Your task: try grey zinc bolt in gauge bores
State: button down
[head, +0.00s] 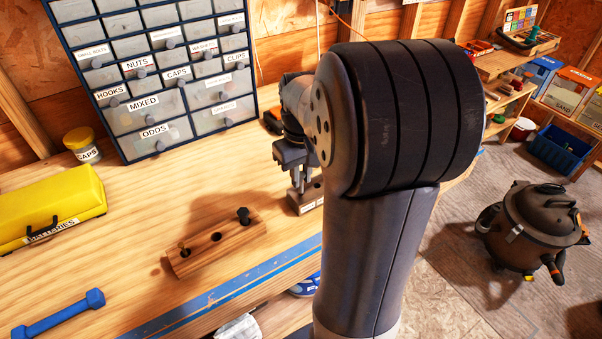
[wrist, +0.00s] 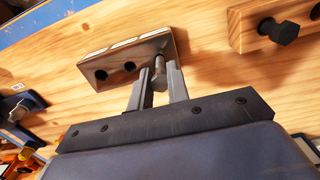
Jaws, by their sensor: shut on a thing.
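My gripper (head: 298,180) is over the gauge block (head: 308,201) on the bench. In the wrist view its fingers (wrist: 159,72) are shut on the grey zinc bolt (wrist: 160,80). The bolt's far end meets the right end of the gauge block (wrist: 115,82) there. I cannot tell whether it is in a bore or just above one. Two dark open bores show to its left. A wooden rack (head: 200,262) holds a black bolt (head: 243,214) at its right end and a brassy bolt (head: 184,249) at its left; its middle hole is empty.
A labelled drawer cabinet (head: 152,86) stands behind. A yellow batteries case (head: 52,205), a caps jar (head: 83,146) and a blue dumbbell (head: 58,313) lie left. The bench front edge has a blue strip (head: 225,298). A shop vacuum (head: 530,230) stands on the floor right.

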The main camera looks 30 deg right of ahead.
jog(key=shift+f, duration=0.4)
jog(key=shift+r, duration=0.2)
jog(key=shift+r+p, duration=0.3)
jog(key=shift+f, duration=0.45)
dwell(0.5)
jog(key=shift+r, duration=0.15)
jog(key=shift+r+p, duration=0.25)
jog(key=shift+p, duration=0.05)
jog(key=shift+f, duration=0.4)
dwell(0.6)
jog(key=shift+r, duration=0.1)
jog(key=shift+r, duration=0.1)
